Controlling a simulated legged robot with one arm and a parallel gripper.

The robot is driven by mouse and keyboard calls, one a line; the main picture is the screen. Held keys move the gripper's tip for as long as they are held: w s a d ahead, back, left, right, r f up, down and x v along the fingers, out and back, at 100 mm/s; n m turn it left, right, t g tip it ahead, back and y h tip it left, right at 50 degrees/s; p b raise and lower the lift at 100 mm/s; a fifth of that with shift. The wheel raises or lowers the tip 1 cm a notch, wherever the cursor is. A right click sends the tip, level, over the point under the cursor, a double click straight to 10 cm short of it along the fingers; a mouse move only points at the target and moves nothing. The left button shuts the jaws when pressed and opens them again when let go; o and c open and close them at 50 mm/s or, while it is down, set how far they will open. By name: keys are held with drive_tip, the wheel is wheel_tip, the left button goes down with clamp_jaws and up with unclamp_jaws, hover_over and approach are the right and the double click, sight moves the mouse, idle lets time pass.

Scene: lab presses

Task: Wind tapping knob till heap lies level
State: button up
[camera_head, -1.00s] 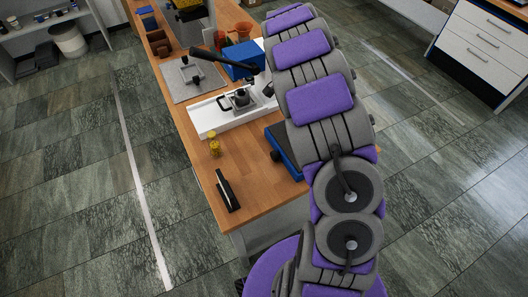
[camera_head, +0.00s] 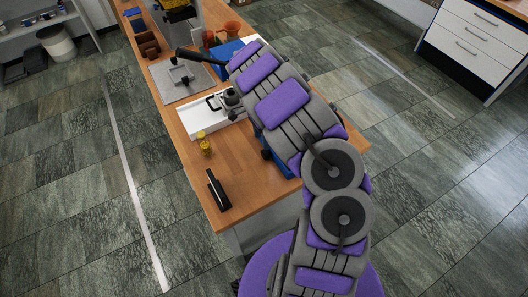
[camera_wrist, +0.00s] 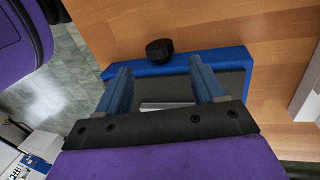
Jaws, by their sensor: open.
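A black round knob (camera_wrist: 160,50) sticks out from the side of a blue-edged device with a dark grey top (camera_wrist: 236,84) in the wrist view. In the head view the knob (camera_head: 267,154) and the device's blue edge (camera_head: 281,165) show beside my arm, which covers most of the device. My gripper (camera_wrist: 158,66) is open and empty, its two fingers over the device and apart from each other, with the knob beyond their tips. A pale flat piece shows between the fingers. I cannot make out a heap.
A blue box (camera_head: 222,54) stands behind. The near table end is mostly clear.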

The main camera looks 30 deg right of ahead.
sight(264, 151)
drive_tip(key=x, duration=0.7)
drive_tip(key=shift+f, duration=0.3)
drive_tip(key=c, duration=1)
